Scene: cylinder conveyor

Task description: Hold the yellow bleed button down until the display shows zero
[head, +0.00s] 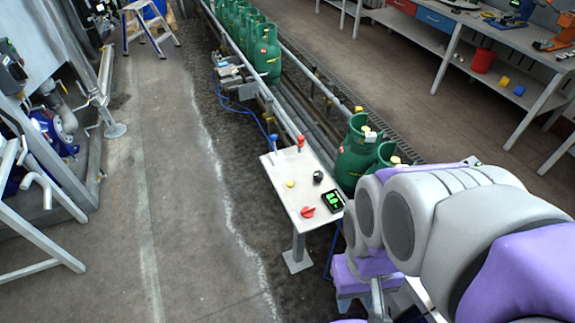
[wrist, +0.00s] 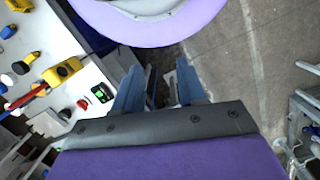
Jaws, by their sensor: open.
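In the head view a small white table (head: 281,193) carries a round yellow button (head: 290,184), with a black knob (head: 318,177) to its right. A green-lit display (wrist: 102,93) and a red part (wrist: 83,104) are left of the fingers there. My arm fills the lower right of the head view.
Green cylinders (head: 267,55) stand along the conveyor, several at the back and others (head: 354,150) behind the table. A red-topped fitting (head: 301,142) stands at the table's far edge. A stepladder (head: 147,25) is far left. The floor left of the table is clear.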

